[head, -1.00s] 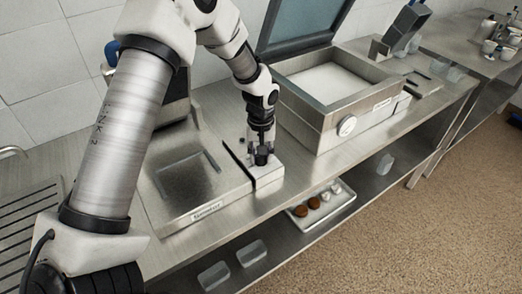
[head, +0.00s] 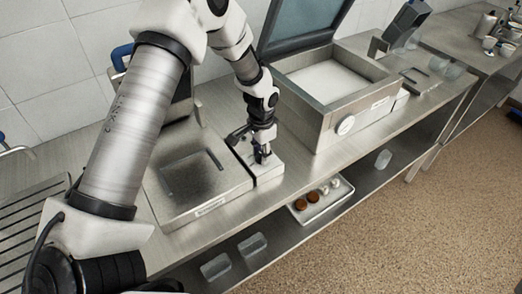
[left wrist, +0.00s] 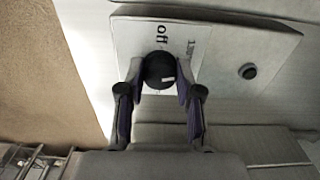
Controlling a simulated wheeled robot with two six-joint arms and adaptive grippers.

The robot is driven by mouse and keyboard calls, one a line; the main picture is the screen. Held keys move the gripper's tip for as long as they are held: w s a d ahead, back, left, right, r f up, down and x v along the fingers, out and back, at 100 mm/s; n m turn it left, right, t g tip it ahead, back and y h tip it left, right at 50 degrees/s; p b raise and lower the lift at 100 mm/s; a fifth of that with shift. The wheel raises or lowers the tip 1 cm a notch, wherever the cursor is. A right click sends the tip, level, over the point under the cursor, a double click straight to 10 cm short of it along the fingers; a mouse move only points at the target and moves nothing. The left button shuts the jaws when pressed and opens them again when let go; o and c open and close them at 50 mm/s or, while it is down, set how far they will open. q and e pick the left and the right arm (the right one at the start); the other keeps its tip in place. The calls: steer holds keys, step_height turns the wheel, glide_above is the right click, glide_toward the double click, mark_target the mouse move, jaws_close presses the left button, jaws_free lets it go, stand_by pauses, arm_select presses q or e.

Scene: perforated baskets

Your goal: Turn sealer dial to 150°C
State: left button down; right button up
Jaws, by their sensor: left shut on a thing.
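The sealer dial (left wrist: 160,70) is a round black knob with a short white mark on its lower right side in the left wrist view. It sits on the sealer's pale control box (head: 268,172), whose face (left wrist: 225,42) carries the printed words "off" and a partly cut label that looks like 130°. My left gripper (head: 262,157) points down at this box. In the left wrist view its two fingers (left wrist: 160,92) stand on either side of the dial, shut on it. In the head view the fingers mostly hide the dial. My right gripper is out of view.
A small round black button (left wrist: 247,71) is on the same face. The sealer's flat plate (head: 185,205) lies left of the box. A steel machine with open lid and round gauge (head: 346,125) stands to the right. A tray (head: 322,205) lies on the lower shelf.

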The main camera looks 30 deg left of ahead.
arm_select(q)
steer(key=m, duration=0.4)
steer(key=shift+s+f+m+p, duration=0.1)
steer(key=shift+m+p, duration=0.2)
steer(key=shift+m, duration=1.9)
steer(key=shift+f, duration=0.1)
steer(key=c, duration=0.8)
jaws_free()
steer(key=shift+o, duration=0.2)
steer(key=shift+d, duration=0.1)
step_height(320, 180, up, 12)
steer(key=shift+w, duration=0.2)
